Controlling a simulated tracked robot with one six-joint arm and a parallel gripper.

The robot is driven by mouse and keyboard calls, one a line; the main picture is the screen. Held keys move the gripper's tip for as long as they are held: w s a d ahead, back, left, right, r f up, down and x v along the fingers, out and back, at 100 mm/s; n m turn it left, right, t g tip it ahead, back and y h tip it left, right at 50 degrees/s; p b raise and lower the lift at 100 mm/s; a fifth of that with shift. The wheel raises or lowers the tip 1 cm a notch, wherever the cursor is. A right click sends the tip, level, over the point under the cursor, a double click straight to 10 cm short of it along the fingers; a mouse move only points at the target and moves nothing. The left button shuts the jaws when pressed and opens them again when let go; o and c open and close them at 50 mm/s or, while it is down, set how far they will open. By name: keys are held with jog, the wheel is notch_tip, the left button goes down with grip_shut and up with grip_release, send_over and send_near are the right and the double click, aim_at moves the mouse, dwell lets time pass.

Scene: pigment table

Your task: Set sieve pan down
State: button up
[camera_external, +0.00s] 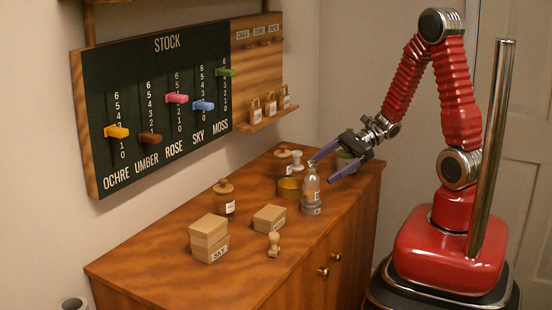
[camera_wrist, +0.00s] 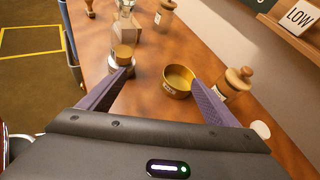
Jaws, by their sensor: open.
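The sieve pan (camera_external: 290,189) is a small round brass-coloured pan with a pale label. It sits upright on the wooden cabinet top, left of and beyond the glass bottle in the outside view. In the wrist view the pan (camera_wrist: 177,82) lies between my two fingers, closer to the right fingertip. Whether that finger touches it I cannot tell. My gripper (camera_external: 321,169) has its purple fingers spread wide, and nothing is clamped between them.
The glass bottle (camera_external: 311,189) stands near my fingertips. A knob-lidded jar (camera_wrist: 236,84) is close to my right finger. Another lidded jar (camera_external: 224,201), wooden boxes (camera_external: 209,236) and a small stamp (camera_external: 273,244) stand farther left. The cabinet's front left top (camera_external: 160,270) is clear.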

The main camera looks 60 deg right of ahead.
jog(key=s+a+r+n+g+h, duration=0.2)
jog(key=s+r+n+g, duration=0.1)
jog(key=s+n, duration=0.3)
jog(key=s+a+r+n+g+h, duration=0.1)
jog(key=s+a+r+n+g, duration=0.15)
jog(key=s+n, duration=0.4)
jog(key=s+d+r+n+t+h, duration=0.2)
jog(key=d+r+n+h, duration=0.4)
jog(key=r+n, duration=0.3)
jog(key=shift+d+r+n+t+h, duration=0.25)
jog(key=shift+n+t+h, duration=0.4)
jog(key=shift+n, duration=0.4)
jog(key=shift+o, duration=0.5)
jog(key=shift+d, duration=0.1)
